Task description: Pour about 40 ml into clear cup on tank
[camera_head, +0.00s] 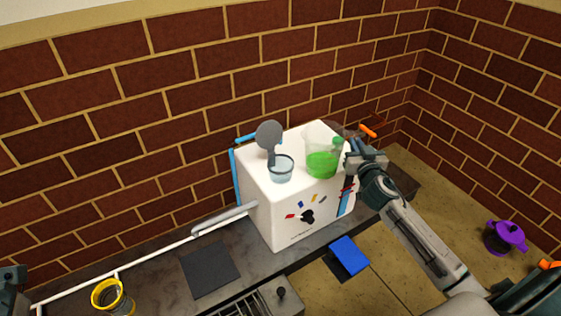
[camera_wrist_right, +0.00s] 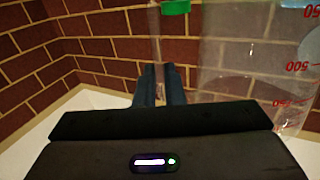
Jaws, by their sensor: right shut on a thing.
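A clear cup (camera_head: 281,174) stands on top of the white tank (camera_head: 275,215), near its front left edge. A clear jug (camera_head: 312,146) with green liquid (camera_head: 321,165) in its lower part is to the right of the cup, roughly upright and apart from it. I cannot tell whether its base touches the tank top. My right gripper (camera_head: 356,161) is shut on the jug, at its handle side. The wrist view shows the jug's clear wall (camera_wrist_right: 250,65) with red markings, a green part and my fingers (camera_wrist_right: 160,85). The left gripper's fingers do not show.
A grey round-headed thing (camera_head: 269,135) stands just behind the cup. A grey pipe (camera_head: 225,220) runs left from the tank. A blue block (camera_head: 348,256), a yellow-rimmed container (camera_head: 108,293) and a purple pot (camera_head: 505,237) sit on the surfaces around it. A brick wall is behind.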

